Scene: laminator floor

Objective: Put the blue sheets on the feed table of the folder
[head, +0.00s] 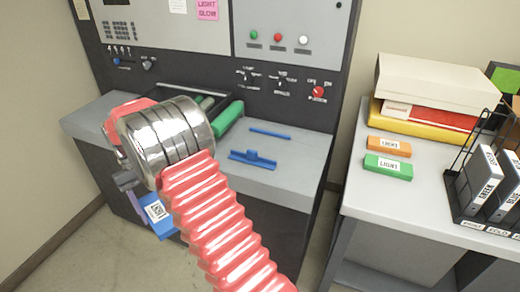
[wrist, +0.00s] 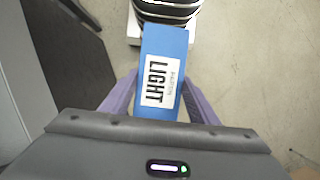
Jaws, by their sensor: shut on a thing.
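My gripper (wrist: 157,98) is shut on the blue sheets (wrist: 165,45), a flat blue pack with a white label reading LIGHT, in the wrist view. In the head view the blue sheets (head: 158,214) hang low in front of the machine, apart from its table, with a white coded label showing. My arm hides most of the gripper there. The machine has a grey table (head: 292,150), which looks like the feed table, with a blue bar and a blue guide on it. Green rollers (head: 230,117) lie at its left. My arm covers part of the table.
A side table (head: 430,212) at right holds an orange pack (head: 389,146), a green pack (head: 388,167), stacked boxes (head: 430,85) and a black rack (head: 463,217) of labelled binders. A gap of floor separates it from the machine. A control panel (head: 290,30) rises behind the grey table.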

